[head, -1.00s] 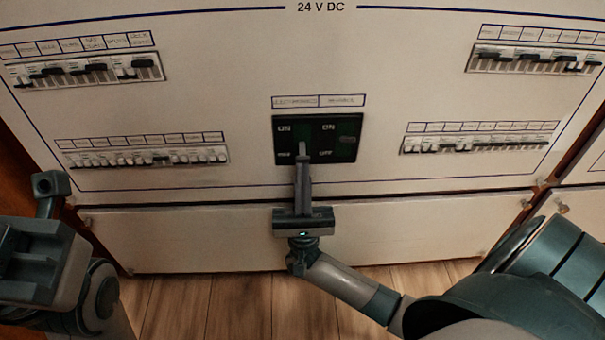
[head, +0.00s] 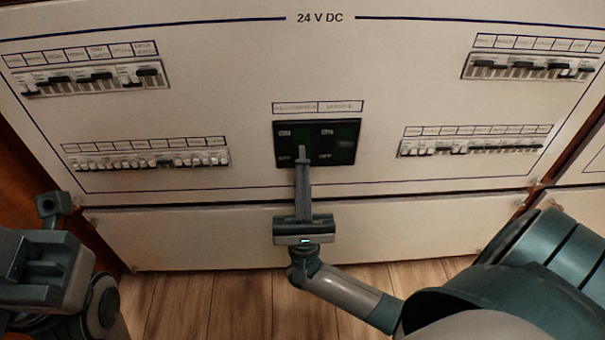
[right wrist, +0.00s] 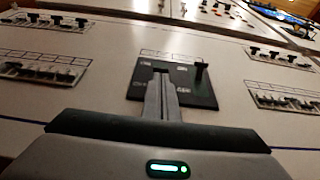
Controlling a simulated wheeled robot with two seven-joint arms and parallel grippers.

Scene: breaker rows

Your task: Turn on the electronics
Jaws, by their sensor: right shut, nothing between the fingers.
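The black switch plate (head: 345,153) sits at the lower middle of the white panel, with ON and OFF markings in two columns under two labels. My right gripper (head: 302,150) is shut and empty, its fingertips in front of the plate's left column. The left column's lever is hidden behind the fingers. In the right wrist view, the gripper (right wrist: 161,82) reaches over the left half of the plate (right wrist: 203,98), and a black lever (right wrist: 200,72) stands out on the right half. Contact with the plate cannot be told. My left arm is at the left edge; its finger state is unclear.
Breaker rows flank the plate: upper left (head: 90,78), lower left (head: 150,160), upper right (head: 530,66) and lower right (head: 470,148). A plain white lower panel (head: 180,237) lies beneath, above the wooden floor (head: 235,305). The panel face around the plate is clear.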

